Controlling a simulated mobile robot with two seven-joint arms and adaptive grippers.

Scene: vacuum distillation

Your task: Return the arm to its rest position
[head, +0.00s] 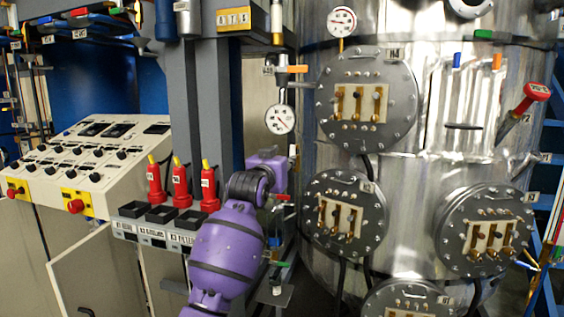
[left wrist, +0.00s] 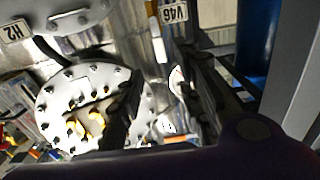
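My left arm, purple with dark joints, rises from the bottom middle of the head view. Its wrist (head: 268,172) is raised beside the pipework at the left of the steel tank (head: 448,165). The fingers are hard to make out in the head view. In the left wrist view, the two dark fingers of my left gripper (left wrist: 165,95) stand apart, with nothing seen held between them. Pipework and the tank's round flange (left wrist: 85,105) show beyond them. My right arm and right gripper are not in view.
A control console (head: 85,155) stands at the left. Red-handled tools (head: 181,185) stand behind small black trays (head: 160,214), close left of my arm. A gauge (head: 280,119) and a valve with an orange handle (head: 296,69) sit above the wrist. A grey column (head: 205,100) rises behind.

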